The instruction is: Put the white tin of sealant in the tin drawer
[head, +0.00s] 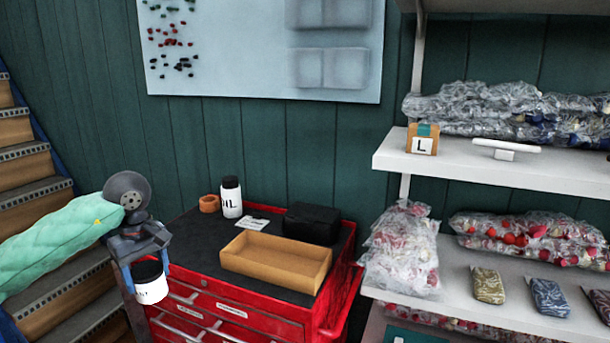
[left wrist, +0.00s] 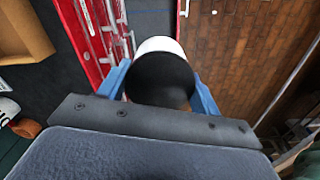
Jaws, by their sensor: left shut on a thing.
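The white tin (head: 151,289) has a black top and dark lettering on its side. My left gripper (head: 146,277) is shut on it and holds it in the air, left of the red tool cabinet (head: 262,322). In the left wrist view the tin (left wrist: 158,46) sits between the blue fingers of the gripper (left wrist: 161,82), its black top towards the camera. The red cabinet has several drawers with pale labels; the label on one drawer front (head: 231,310) is too small to read. The drawers look shut in the head view. My right gripper is not in view.
On the cabinet's dark top stand an open cardboard tray (head: 275,261), a white bottle with a black cap (head: 231,197), an orange ring (head: 209,203) and a black case (head: 311,223). Shelves with bagged goods (head: 400,245) stand at the right. Stairs (head: 25,155) rise at the left.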

